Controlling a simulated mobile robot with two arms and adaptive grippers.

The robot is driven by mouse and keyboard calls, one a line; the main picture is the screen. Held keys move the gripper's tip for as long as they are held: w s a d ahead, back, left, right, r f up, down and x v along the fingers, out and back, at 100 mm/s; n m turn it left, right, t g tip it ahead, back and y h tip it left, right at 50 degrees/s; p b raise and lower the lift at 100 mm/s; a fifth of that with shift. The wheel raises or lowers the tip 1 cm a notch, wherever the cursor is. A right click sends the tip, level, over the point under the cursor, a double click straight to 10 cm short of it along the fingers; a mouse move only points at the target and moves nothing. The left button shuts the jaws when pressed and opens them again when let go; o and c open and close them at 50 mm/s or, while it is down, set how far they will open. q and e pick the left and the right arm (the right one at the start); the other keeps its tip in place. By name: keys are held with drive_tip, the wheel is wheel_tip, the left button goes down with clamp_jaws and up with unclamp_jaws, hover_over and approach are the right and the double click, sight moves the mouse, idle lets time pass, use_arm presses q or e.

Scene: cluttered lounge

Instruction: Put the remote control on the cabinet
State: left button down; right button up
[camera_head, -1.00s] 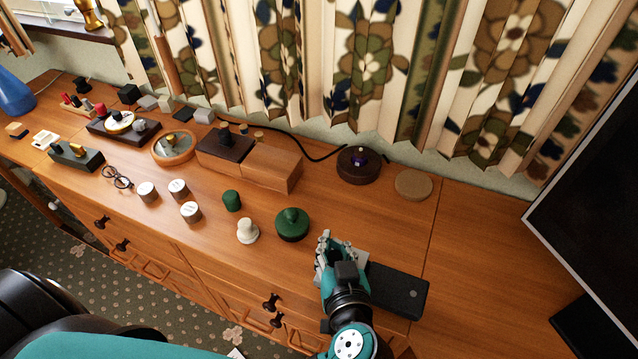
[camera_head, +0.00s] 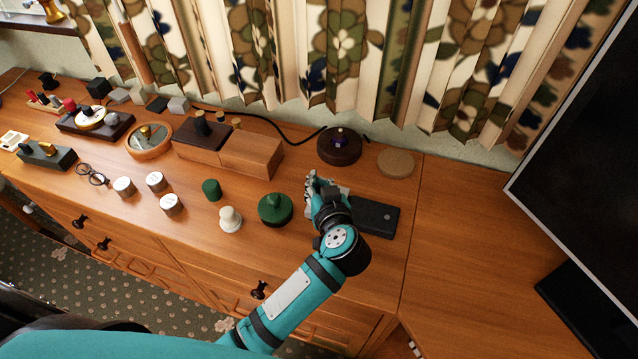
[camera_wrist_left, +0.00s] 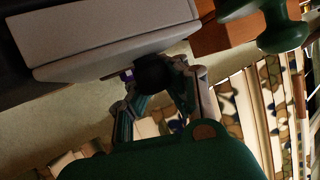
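The remote control (camera_head: 375,217) is a dark slab with a small round button. In the left wrist view the fingers (camera_wrist_left: 158,85) lie below a large grey slab face (camera_wrist_left: 100,35). My right gripper is not seen.
The green stamp (camera_head: 275,209) and a white knob (camera_head: 230,219) stand just left of the gripper. A dark round base (camera_head: 339,146) and a cork disc (camera_head: 396,164) lie behind. A screen (camera_head: 590,160) stands right. Bare wood lies right of the slab.

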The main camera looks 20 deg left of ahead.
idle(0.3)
use_arm(q)
drive_tip(key=c, duration=1.4)
unclamp_jaws()
drive_tip(key=shift+f, duration=0.1)
